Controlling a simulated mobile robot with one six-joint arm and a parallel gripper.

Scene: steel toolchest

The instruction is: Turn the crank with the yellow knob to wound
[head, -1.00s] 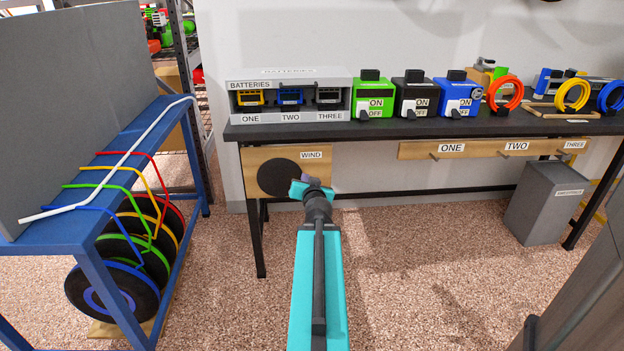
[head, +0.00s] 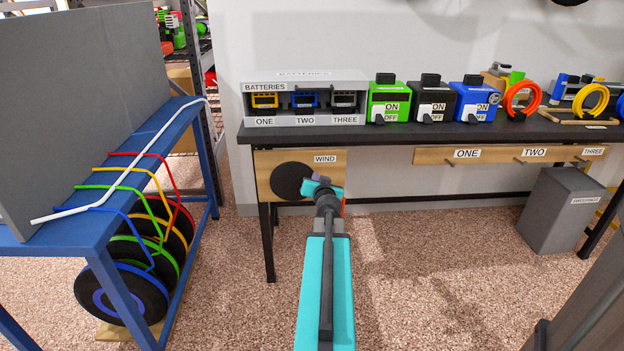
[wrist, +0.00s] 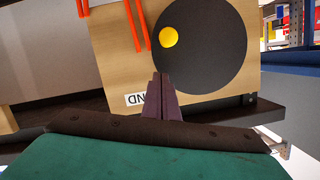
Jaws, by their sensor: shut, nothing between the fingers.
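The crank is a black disc (head: 290,182) on a wooden panel marked WIND (head: 325,159), under the left end of the dark bench. In the wrist view the disc (wrist: 205,60) shows large, with the yellow knob (wrist: 168,37) near its edge. The WIND label there (wrist: 148,98) is upside down and partly covered. My gripper (head: 318,181) is in front of the panel, at the disc's right side. In the wrist view its fingers (wrist: 161,78) are shut and empty, just below the knob in the picture, with a gap between. The knob is hidden in the head view.
A battery box (head: 305,119) and green, black and blue switch boxes stand on the bench (head: 430,132) above. A blue rack (head: 190,135) with coloured bars and discs stands at left. Orange-red strips (wrist: 137,25) cross the panel in the wrist view. Open floor lies below.

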